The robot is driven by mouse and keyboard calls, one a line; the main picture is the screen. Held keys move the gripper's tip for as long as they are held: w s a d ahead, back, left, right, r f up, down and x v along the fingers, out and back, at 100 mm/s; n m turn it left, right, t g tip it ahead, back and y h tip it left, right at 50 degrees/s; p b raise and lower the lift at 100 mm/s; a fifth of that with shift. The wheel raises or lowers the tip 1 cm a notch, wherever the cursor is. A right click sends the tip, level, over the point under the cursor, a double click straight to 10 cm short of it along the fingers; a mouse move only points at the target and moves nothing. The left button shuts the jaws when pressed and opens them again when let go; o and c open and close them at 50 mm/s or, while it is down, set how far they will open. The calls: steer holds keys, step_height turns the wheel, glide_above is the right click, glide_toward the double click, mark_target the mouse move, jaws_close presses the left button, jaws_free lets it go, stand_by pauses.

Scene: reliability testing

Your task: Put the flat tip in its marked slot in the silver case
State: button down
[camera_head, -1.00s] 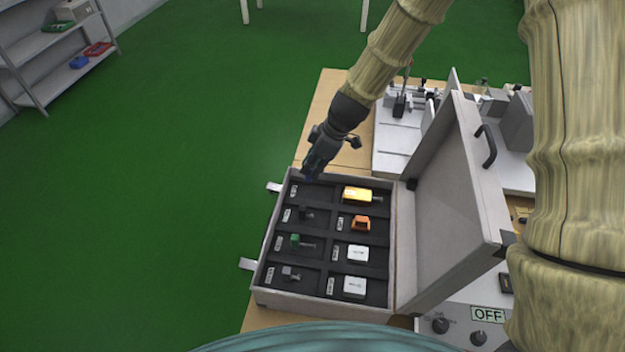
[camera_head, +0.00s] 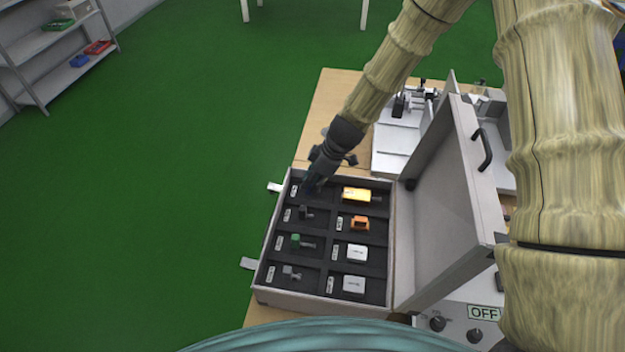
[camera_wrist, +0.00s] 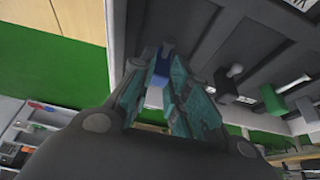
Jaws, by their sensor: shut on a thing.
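The silver case (camera_head: 390,250) stands open on the wooden table, its lid raised on the right. Its dark insert has two columns of labelled slots. My gripper (camera_head: 312,188) is at the far left slot of the case, low over or just inside it; the exact height is hard to tell. In the wrist view my gripper (camera_wrist: 166,85) has its teal fingers closed around a small blue piece (camera_wrist: 163,62), apparently the flat tip. Most of that piece is hidden by the fingers, and in the head view it barely shows.
Other slots hold a yellow item (camera_head: 356,195), an orange item (camera_head: 360,223), white boxes (camera_head: 356,253), a green-headed tip (camera_head: 297,241) and grey tips (camera_head: 291,272). The raised lid (camera_head: 440,210) bounds the right side. A grey fixture (camera_head: 400,135) stands behind the case.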

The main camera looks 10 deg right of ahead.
steer(key=shift+f, duration=0.1)
steer(key=c, duration=1.4)
jaws_free()
steer(key=shift+o, duration=0.2)
steer(key=b+v, duration=0.2)
steer(key=v, duration=1)
steer(key=shift+b, duration=0.35)
